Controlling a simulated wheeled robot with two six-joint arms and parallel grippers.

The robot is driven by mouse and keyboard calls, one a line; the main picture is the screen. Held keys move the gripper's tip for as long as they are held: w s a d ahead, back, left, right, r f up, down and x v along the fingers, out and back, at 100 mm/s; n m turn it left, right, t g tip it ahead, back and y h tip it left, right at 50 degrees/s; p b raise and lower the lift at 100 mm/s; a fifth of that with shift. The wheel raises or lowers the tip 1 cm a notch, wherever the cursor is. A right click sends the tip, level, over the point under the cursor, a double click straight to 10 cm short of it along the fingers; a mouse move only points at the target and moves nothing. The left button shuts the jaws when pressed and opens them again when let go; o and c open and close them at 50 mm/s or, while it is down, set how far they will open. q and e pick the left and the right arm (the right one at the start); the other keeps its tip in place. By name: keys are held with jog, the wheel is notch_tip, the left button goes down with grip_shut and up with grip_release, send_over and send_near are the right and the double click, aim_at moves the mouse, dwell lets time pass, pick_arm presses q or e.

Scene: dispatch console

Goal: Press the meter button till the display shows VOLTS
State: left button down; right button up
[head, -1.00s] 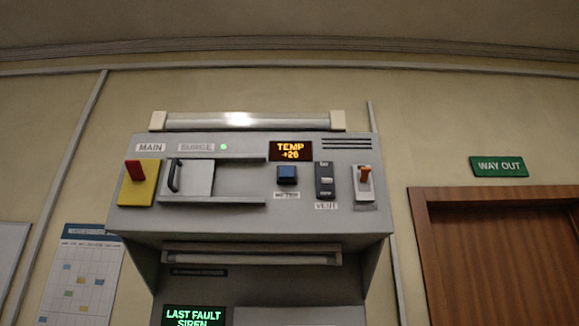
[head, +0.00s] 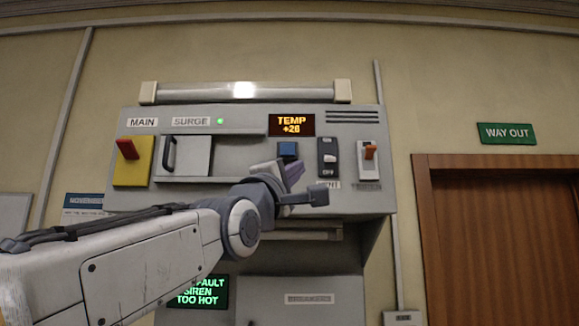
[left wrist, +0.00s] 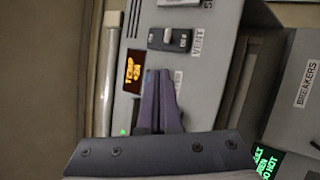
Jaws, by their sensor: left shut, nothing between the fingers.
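The meter display (head: 291,125) on the console glows orange and reads TEMP with a number that looks like +26. The blue meter button (head: 288,149) sits just below it; its METER label is hidden behind my gripper. My left gripper (head: 295,170) is shut and empty, with its fingers just below the button in the head view. I cannot tell whether they touch it. In the left wrist view the shut fingers (left wrist: 158,78) lie beside the display (left wrist: 133,71) and cover the button. My right gripper is not in view.
A sliding cover with a handle (head: 168,153) and a red lever on a yellow plate (head: 127,149) are at left. A green-lit fault screen (head: 198,291) is below.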

aim_at(284, 148)
pick_arm(q)
notch_tip(284, 148, up, 7)
jog(key=s+a+n+t, duration=0.2)
jog(key=shift+s+a, duration=0.15)
jog(key=shift+a, duration=0.1)
jog(key=shift+p, duration=0.3)
jog(key=shift+w+p, duration=2.5)
jog(key=shift+w, duration=1.9)
jog(key=shift+w, duration=0.1)
jog(key=shift+w, duration=0.35)
